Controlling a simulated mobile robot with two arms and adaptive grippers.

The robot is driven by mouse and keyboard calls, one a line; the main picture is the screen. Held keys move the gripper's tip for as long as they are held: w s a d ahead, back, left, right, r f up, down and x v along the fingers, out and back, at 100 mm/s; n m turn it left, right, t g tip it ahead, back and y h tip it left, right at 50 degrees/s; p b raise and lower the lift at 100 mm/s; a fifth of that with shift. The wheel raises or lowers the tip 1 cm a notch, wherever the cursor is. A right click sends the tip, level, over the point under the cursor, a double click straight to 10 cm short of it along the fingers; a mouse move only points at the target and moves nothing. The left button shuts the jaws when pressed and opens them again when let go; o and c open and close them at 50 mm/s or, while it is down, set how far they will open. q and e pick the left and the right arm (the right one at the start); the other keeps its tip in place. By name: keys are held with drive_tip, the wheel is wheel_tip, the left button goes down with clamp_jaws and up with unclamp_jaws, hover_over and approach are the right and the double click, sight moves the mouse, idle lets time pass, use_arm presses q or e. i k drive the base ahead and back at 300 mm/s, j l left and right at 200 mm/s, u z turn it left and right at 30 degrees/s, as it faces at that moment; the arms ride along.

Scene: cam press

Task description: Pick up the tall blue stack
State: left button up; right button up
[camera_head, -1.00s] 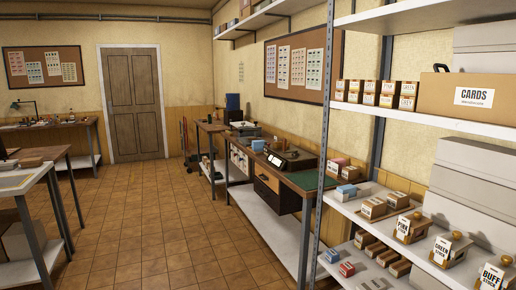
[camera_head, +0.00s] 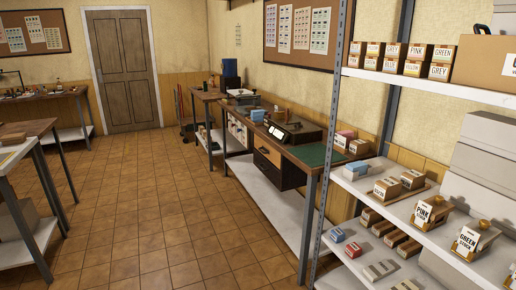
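Several blue things show, and I cannot tell for sure which is the tall blue stack. A light blue block (camera_head: 355,168) sits at the left end of the middle shelf of the rack on the right. A smaller blue block (camera_head: 337,235) sits on the shelf below it. Another blue block (camera_head: 257,115) is on the long workbench beside the dark machine. A dark blue upright object (camera_head: 231,86) stands farther back, near the wall. Neither of my grippers is in view.
The metal shelving rack (camera_head: 324,200) stands close on the right, with labelled boxes and card stacks. A workbench with a green mat (camera_head: 309,154) runs along the right wall. Tables (camera_head: 22,133) stand at left. The tiled floor (camera_head: 150,215) between is clear.

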sight(256, 115)
drive_tip(key=i+u, duration=0.25)
drive_tip(key=i, duration=2.1)
